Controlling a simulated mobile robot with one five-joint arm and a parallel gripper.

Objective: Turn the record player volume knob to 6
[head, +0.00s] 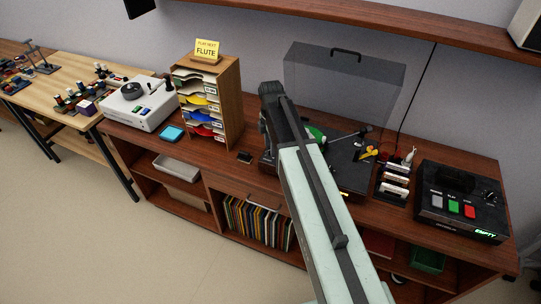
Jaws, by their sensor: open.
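The record player (350,168) is a dark deck on the wooden sideboard, right of centre, with its clear lid (345,85) raised. My pale green arm crosses in front and hides much of the left part of the deck. A bit of green shows on the platter beside the arm. I cannot make out the volume knob or its numbers. My gripper (270,92), at the dark end of my arm, is over the deck's left side. It is open, with nothing seen in it; its fingertips are not clear.
A black box (462,200) with coloured buttons, a dial and a green "EMPTY" display stands at the right. A rack of white cartridges (396,180) stands between it and the deck. A wooden sorter (208,105) and white turntable (140,103) are left. A shelf (390,28) hangs above.

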